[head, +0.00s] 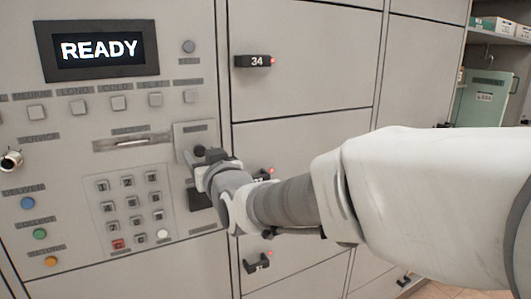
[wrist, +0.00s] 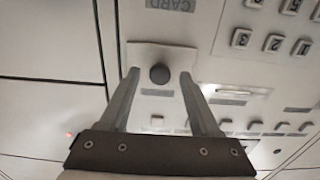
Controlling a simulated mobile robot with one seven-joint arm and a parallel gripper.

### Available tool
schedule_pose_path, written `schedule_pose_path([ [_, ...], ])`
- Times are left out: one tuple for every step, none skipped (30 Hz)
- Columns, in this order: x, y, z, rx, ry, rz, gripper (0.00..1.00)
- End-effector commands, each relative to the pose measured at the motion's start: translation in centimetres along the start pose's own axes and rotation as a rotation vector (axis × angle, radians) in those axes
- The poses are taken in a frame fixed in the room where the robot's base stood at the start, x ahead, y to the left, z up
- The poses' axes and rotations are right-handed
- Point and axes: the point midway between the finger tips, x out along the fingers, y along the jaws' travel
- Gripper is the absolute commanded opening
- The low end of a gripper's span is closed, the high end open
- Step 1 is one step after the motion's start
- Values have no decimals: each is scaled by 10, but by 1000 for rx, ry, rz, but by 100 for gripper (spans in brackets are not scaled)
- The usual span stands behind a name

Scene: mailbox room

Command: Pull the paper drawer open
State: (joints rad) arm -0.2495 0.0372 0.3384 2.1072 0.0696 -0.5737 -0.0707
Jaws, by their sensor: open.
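A small pale plate with a round black knob is set in the control panel; it looks like the paper drawer front (head: 190,133), though its label is too small to read. It looks flush with the panel. The knob (head: 199,151) is partly hidden by my gripper (head: 205,166) in the head view. In the wrist view, the drawer front (wrist: 183,53) shows with the knob (wrist: 160,74) between the two fingertips of my gripper (wrist: 158,77). The fingers are open, with a visible gap on either side of the knob.
The panel carries a READY display (head: 100,49), a keypad (head: 133,210), a slot (head: 132,142) and several buttons. A dark recess (head: 198,199) lies just below the drawer. Locker doors with black handles, one marked 34 (head: 254,61), stand to the right.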

Motion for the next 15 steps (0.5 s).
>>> schedule_pose_path([
  [1,0,0,0,0,0,64],
  [1,0,0,0,0,0,64],
  [1,0,0,0,0,0,64],
  [1,0,0,0,0,0,64],
  [1,0,0,0,0,0,64],
  [1,0,0,0,0,0,64],
  [1,0,0,0,0,0,64],
  [1,0,0,0,0,0,64],
  [1,0,0,0,0,0,60],
  [1,0,0,0,0,0,55],
  [1,0,0,0,0,0,49],
  [1,0,0,0,0,0,42],
  [1,0,0,0,0,0,36],
  [1,0,0,0,0,0,31],
  [1,0,0,0,0,0,24],
])
